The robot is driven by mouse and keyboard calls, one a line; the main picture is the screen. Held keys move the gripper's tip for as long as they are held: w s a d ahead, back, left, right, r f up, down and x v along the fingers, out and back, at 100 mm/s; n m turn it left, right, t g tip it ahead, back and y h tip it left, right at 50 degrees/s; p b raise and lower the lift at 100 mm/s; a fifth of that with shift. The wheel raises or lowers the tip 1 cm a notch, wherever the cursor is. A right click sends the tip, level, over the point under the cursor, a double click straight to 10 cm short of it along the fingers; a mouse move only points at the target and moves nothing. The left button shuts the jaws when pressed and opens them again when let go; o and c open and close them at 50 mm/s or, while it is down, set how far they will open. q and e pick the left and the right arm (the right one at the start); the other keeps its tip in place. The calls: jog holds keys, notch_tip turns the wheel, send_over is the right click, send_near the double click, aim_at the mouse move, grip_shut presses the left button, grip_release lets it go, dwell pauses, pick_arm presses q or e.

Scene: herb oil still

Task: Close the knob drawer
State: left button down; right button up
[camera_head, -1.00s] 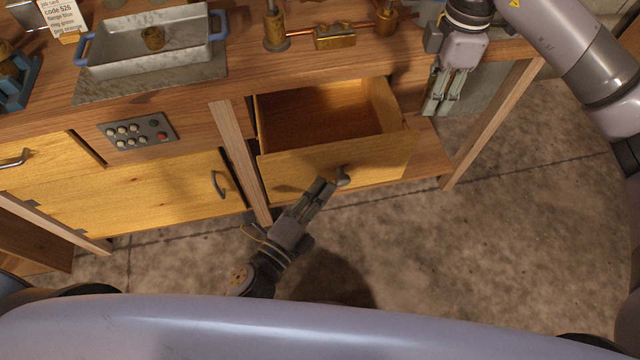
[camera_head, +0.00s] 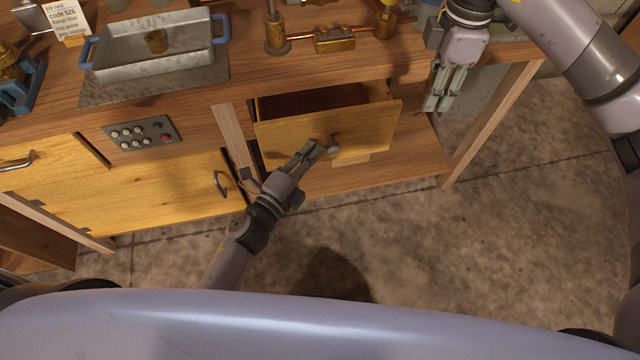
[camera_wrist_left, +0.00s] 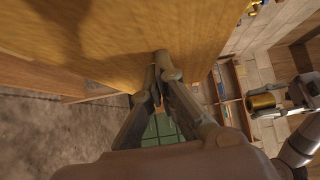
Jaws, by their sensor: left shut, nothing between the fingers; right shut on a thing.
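The knob drawer (camera_head: 365,132) is a yellow wooden drawer under the bench, partly open, with a dark gap showing behind its front. Its grey knob (camera_head: 333,145) is on the front. My left gripper (camera_head: 318,149) is shut and empty, its fingertips at the knob and seemingly against the front. In the left wrist view its fingers (camera_wrist_left: 160,65) meet the wooden front (camera_wrist_left: 110,30). My right gripper (camera_head: 440,104) points down by the bench's right end, right of the drawer. In the left wrist view it is shut on a brass-coloured piece (camera_wrist_left: 263,101); the head view hides this.
A yellow cabinet door (camera_head: 130,200) with a handle is left of the drawer. A button panel (camera_head: 142,133) sits above it. A metal tray (camera_head: 150,62) and brass fittings (camera_head: 334,38) stand on the bench top. The floor (camera_head: 500,240) in front is clear.

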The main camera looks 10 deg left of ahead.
pick_arm(q)
jog(key=w+a, duration=0.1)
jog(key=w, duration=0.2)
jog(key=w+a, duration=0.1)
jog(key=w, duration=0.5)
jog(key=shift+a, duration=0.5)
pick_arm(e)
jog(key=shift+s, duration=0.15)
pick_arm(q)
jog(key=shift+r, duration=0.1)
